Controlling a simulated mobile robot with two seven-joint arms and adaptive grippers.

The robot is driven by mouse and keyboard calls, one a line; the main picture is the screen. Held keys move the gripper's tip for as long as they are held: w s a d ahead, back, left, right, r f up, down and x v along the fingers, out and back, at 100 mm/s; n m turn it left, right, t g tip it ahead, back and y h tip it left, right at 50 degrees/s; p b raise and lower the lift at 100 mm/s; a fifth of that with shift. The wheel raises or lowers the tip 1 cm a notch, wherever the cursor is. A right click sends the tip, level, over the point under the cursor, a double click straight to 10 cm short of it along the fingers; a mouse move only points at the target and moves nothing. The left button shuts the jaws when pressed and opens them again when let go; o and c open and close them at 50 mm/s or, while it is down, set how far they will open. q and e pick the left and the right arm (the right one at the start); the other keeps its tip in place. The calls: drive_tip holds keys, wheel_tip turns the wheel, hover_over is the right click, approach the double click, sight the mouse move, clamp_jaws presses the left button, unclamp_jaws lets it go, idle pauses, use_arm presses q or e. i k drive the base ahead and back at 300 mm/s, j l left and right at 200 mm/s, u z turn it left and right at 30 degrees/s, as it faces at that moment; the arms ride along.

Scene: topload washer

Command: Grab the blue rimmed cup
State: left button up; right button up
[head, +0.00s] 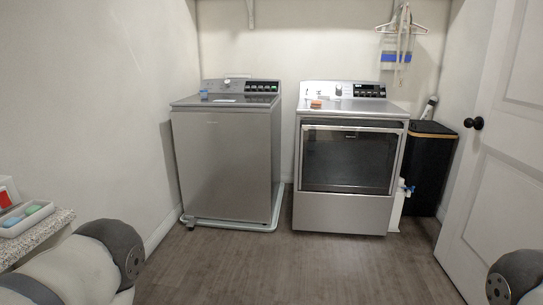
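A small blue item (204,93) stands on the left part of the top of the grey topload washer (225,160). It may be the blue rimmed cup, but it is too small here to make out a rim. Part of my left arm shows at the lower left and a small part of my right arm at the lower right. Both are far from the washer. Neither gripper is in view.
A front-door dryer (345,208) stands right of the washer, with a small reddish item (316,104) on top. A dark hamper (430,165) and a white door (505,180) are at right. A counter (42,238) with a tray is at left. The middle floor is clear.

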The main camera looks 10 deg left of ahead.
sight(205, 93)
drive_tip(key=i+j, duration=0.25)
drive_tip(key=i, duration=0.25)
drive_tip(key=i+j, duration=0.2)
drive_tip(key=i, duration=0.25)
drive_tip(key=i+j, duration=0.25)
drive_tip(key=i, duration=0.25)
drive_tip(key=i+j, duration=0.2)
drive_tip(key=i, duration=0.3)
drive_tip(key=j+u, duration=0.05)
